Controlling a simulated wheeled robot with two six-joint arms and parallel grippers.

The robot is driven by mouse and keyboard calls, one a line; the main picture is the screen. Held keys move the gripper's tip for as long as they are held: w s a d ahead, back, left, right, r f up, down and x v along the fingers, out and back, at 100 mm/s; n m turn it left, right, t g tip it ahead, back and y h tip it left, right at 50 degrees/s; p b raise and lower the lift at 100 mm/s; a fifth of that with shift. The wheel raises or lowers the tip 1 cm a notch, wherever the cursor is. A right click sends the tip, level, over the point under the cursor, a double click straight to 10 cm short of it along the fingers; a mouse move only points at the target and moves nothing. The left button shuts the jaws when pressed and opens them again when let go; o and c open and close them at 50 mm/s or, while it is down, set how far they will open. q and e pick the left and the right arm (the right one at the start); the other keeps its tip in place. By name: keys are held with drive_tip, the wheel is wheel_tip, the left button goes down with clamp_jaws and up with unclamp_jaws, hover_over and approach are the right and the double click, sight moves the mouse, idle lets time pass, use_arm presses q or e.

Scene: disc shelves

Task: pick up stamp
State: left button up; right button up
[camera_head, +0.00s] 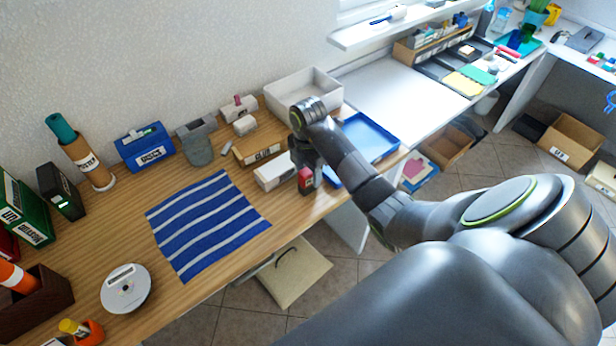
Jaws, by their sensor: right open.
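A small block with a red lower part and a dark top, which looks like the stamp (305,182), stands near the front edge of the wooden table (160,240). My right gripper (305,164) points down right over this block. Its jaws are open, and the arm comes in from the lower right. The fingers overlap the block's top in the picture, so I cannot tell whether they touch it. My left gripper is out of view.
A white box (273,172) lies close beside the red block on its left. A blue tray (370,135) is just to the right, and a white bin (325,84) stands behind. A striped blue cloth (205,222) lies flat at the left.

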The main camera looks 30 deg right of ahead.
drive_tip(key=shift+f, duration=0.2)
drive_tip(key=c, duration=1.1)
drive_tip(key=shift+o, duration=0.2)
wheel_tip(320, 180, up, 4)
drive_tip(key=shift+w+r+b, duration=0.1)
drive_tip(key=shift+r+b, duration=0.1)
drive_tip(key=shift+b, duration=0.4)
wheel_tip(320, 180, up, 4)
drive_tip(key=p, duration=0.3)
drive_tip(key=shift+r+p, duration=0.85)
drive_tip(key=shift+p, duration=0.25)
